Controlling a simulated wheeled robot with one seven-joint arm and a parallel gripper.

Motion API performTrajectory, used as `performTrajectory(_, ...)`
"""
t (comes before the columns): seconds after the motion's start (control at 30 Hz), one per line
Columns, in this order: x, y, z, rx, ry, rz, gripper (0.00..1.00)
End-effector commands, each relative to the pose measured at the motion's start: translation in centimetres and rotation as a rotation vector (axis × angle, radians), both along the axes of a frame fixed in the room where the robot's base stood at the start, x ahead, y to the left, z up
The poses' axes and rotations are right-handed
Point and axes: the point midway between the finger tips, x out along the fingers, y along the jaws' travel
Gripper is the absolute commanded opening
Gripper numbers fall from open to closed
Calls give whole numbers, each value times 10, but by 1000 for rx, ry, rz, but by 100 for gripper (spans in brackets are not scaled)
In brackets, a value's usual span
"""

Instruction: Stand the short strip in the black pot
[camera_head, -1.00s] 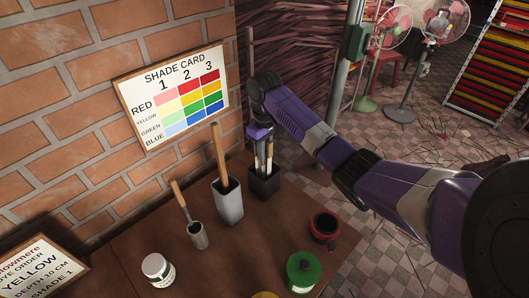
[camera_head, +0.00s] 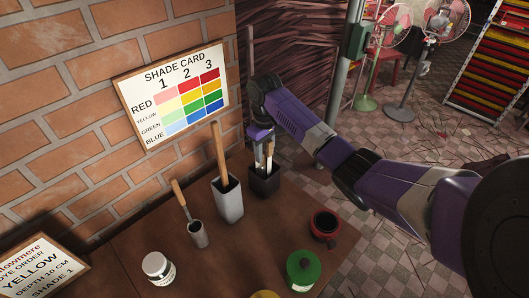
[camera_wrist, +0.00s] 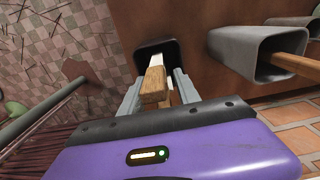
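The black pot (camera_head: 265,186) stands upright on the brown table in the head view, and its dark mouth also shows in the wrist view (camera_wrist: 143,52). The short strip (camera_wrist: 154,84) has a wooden upper end and a pale part that reaches down into the pot mouth. It leans a little, and its lower end is hidden inside. My gripper (camera_head: 264,157) is just above the pot, pointing down, with its fingers on both sides of the strip. In the wrist view, the fingers (camera_wrist: 158,92) look spread, with a gap on the right side of the strip.
A grey pot (camera_head: 228,203) with a long wooden strip stands close to the left of the black pot. Further left is a small metal cup (camera_head: 198,236) with a stick. A dark red mug (camera_head: 325,226), a green jar (camera_head: 303,270) and a white jar (camera_head: 158,268) stand nearer.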

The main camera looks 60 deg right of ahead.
Motion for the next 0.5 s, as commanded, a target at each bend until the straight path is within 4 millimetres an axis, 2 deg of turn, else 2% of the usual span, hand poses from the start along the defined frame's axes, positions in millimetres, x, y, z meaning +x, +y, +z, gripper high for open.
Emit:
performTrajectory(0.17,1,0,22,-2,-5,2,39)
performTrajectory(0.5,0,-2,98,-3,-1,-1,39)
